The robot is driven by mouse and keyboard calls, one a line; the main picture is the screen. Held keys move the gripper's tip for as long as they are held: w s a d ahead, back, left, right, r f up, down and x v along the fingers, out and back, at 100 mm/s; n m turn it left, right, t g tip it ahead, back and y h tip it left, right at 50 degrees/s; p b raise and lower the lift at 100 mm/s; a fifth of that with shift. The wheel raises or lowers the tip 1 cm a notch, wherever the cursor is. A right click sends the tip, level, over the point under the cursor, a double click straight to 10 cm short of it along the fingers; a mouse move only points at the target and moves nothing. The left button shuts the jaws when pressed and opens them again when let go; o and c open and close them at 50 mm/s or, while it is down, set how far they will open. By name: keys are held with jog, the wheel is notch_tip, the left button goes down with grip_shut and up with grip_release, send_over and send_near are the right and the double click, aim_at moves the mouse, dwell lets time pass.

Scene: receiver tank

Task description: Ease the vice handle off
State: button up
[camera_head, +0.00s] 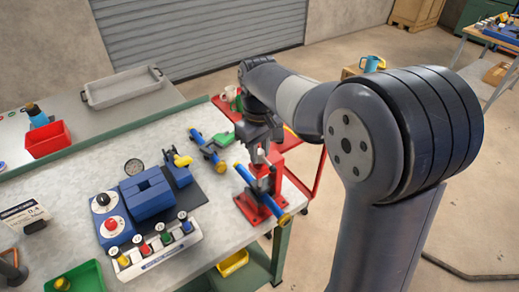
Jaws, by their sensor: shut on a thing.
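The red vice (251,209) stands near the right edge of the grey bench. A blue bar with yellow ends (245,175) lies slantwise across it. My gripper (261,157) is upright just above the vice, its dark fingers pointing down. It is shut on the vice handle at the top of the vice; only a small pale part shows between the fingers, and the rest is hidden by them. The picture is too small to show how the handle is turned.
A blue block (147,194) and a button panel (153,247) stand left of the vice. Another blue bar (207,147) and a green piece (224,139) lie behind it. A red cart (306,193) is close on the right.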

jog(key=o, duration=1)
jog(key=shift+r, duration=0.1)
notch_tip(320, 180, up, 11)
jog(key=shift+f, duration=0.2)
notch_tip(320, 180, down, 11)
jog(key=shift+r, duration=0.1)
dwell(0.5)
